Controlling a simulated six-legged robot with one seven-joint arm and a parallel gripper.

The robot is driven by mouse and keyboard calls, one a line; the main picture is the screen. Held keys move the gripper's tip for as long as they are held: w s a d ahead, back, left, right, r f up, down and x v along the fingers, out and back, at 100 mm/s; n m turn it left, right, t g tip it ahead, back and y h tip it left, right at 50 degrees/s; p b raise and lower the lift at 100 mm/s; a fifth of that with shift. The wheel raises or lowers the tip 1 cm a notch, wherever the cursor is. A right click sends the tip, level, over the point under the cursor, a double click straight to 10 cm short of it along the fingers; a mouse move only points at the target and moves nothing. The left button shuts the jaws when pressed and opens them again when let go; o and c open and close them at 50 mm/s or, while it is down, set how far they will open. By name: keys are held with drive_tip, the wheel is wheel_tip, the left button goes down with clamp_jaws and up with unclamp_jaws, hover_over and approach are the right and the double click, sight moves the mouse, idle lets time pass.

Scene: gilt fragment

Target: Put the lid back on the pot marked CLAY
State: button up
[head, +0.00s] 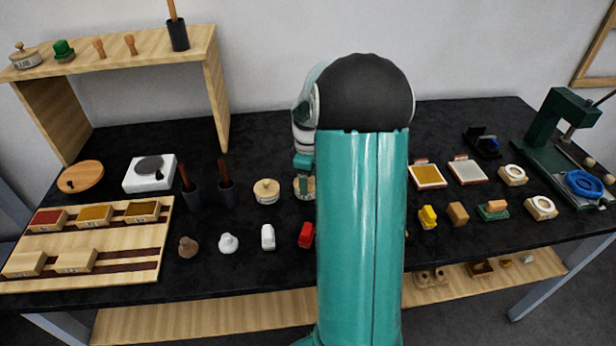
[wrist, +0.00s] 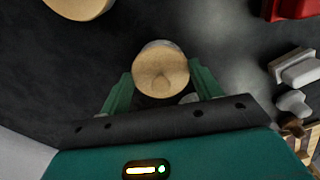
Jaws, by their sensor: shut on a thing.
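My gripper (wrist: 160,85) is shut on a round, tan wooden-topped piece (wrist: 160,68) in the wrist view, with a green finger at each side. It looks like a lid or its knob; which one I cannot tell. In the head view my gripper (head: 304,165) is just above a round pale pot (head: 303,190), which my arm partly covers. Whether they touch is unclear. A round pot with a wooden knobbed top (head: 265,192) stands to its left. No CLAY marking is readable.
Another tan round top (wrist: 80,5) shows at the wrist view's edge. My arm hides the table's middle.

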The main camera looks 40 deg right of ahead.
drive_tip(key=shift+f, duration=0.1)
idle(0.7)
drive_tip(key=o, duration=1.3)
drive_tip(key=shift+r, duration=3.5)
drive_tip(key=shift+c, duration=0.3)
clamp_jaws()
drive_tip(key=shift+f, duration=0.85)
